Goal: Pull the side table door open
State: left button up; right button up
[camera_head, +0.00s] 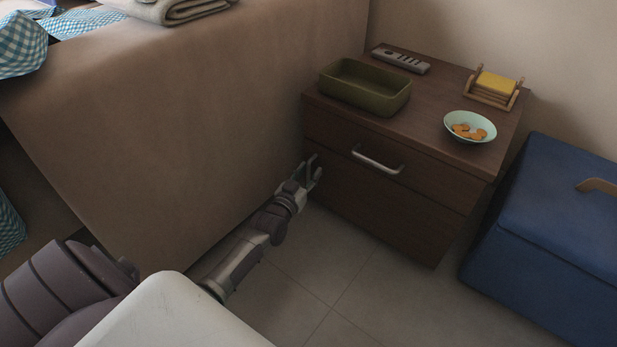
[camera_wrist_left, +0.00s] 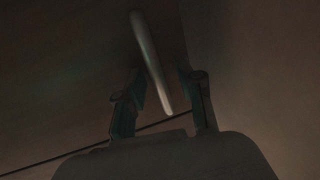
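The side table (camera_head: 350,190) is dark brown wood and stands against the wall. Its drawer has a silver handle (camera_head: 378,161); below is the lower front, the door (camera_head: 385,210), flush with the frame and shut. My left gripper (camera_head: 312,172) is at the left edge of the door, fingers spread. In the left wrist view, a pale bar handle (camera_wrist_left: 150,60) slants between the fingers of my left gripper (camera_wrist_left: 162,82), with gaps on both sides. Whether the fingers touch it cannot be told. In the head view this handle is mostly hidden by the gripper. My right gripper is out of view.
On the table top are a green tray (camera_head: 345,91), a remote (camera_head: 400,60), a bowl of biscuits (camera_head: 470,127) and a wooden holder with yellow sponges (camera_head: 496,88). A blue box (camera_head: 555,230) stands right. A brown covered bed or sofa (camera_head: 190,110) flanks the arm. The floor (camera_head: 330,280) in front is clear.

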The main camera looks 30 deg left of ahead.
pick_arm(q)
jog(key=shift+c, duration=0.3)
grip_shut()
